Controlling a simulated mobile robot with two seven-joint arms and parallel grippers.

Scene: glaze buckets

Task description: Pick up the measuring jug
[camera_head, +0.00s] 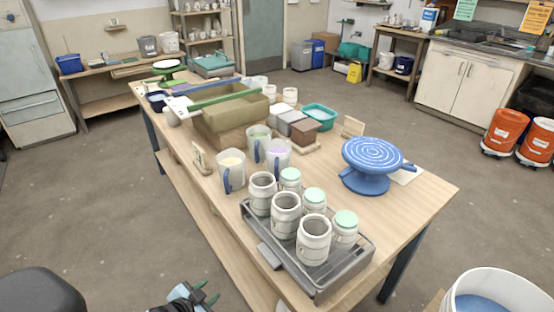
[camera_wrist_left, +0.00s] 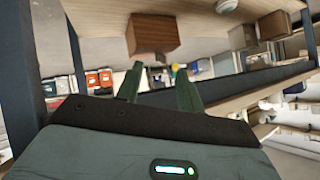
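Three jugs with handles stand near the middle of the wooden table. One measuring jug (camera_head: 231,168) has pale cream contents and a blue handle. Behind it is a jug with greenish contents (camera_head: 259,138), and beside that a jug with purple contents (camera_head: 278,155). I cannot tell from the frames which one is meant. My left gripper (camera_head: 207,292) is low at the bottom edge, off the near side of the table and well apart from the jugs. In the left wrist view its green fingers (camera_wrist_left: 159,72) are spread with nothing between them. My right gripper is not in view.
A grey rack (camera_head: 268,256) of white jars stands at the table's near end. A blue turntable (camera_head: 370,163) is to the right, and a large olive basin (camera_head: 232,118) is behind the jugs. A white bucket (camera_head: 492,285) stands at lower right. Floor left of the table is clear.

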